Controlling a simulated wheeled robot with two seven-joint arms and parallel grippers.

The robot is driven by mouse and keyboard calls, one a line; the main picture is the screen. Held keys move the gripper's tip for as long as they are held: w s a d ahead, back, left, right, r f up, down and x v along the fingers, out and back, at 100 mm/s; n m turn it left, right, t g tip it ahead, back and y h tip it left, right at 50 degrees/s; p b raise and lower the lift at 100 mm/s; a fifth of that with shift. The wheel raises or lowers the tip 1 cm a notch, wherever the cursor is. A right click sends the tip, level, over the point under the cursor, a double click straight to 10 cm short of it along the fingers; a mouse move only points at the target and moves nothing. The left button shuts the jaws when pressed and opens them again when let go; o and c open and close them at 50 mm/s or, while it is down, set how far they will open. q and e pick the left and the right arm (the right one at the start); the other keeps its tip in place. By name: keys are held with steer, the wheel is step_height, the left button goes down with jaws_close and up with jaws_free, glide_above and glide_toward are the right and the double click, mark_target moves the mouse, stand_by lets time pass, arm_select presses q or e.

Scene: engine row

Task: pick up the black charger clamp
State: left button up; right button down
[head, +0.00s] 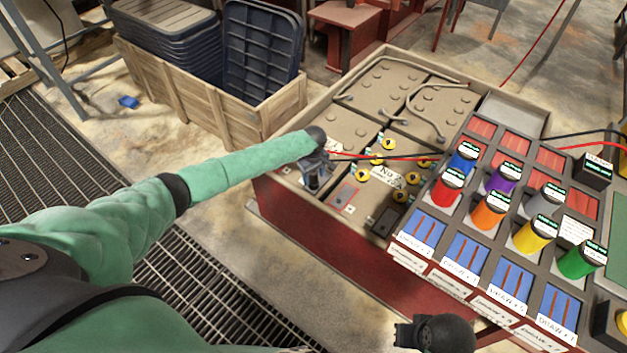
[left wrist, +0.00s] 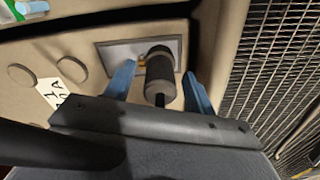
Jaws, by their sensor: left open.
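My left gripper (head: 316,182) is over the near left corner of the battery box (head: 284,199). In the left wrist view its two blue fingers (left wrist: 160,88) are apart. Between them is a dark, cylindrical handle, which looks like the black charger clamp (left wrist: 160,78), standing over a grey plate (left wrist: 118,53). There is a gap on either side of it, and I cannot tell its exact depth. In the head view my gripper hides the clamp. A dark part of my right arm (head: 445,334) shows at the bottom edge; its fingers cannot be made out.
Red and black cables (head: 400,158) run across the battery tops beside my left gripper. To the right stands a rack with several coloured, labelled cylinders (head: 496,216). A wooden crate (head: 205,105) with dark bins is behind my left arm. Floor grating (head: 170,265) lies below it.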

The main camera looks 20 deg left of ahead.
arm_select(q)
steer(key=shift+f, duration=0.2)
jaws_close()
steer(key=shift+r, duration=0.1)
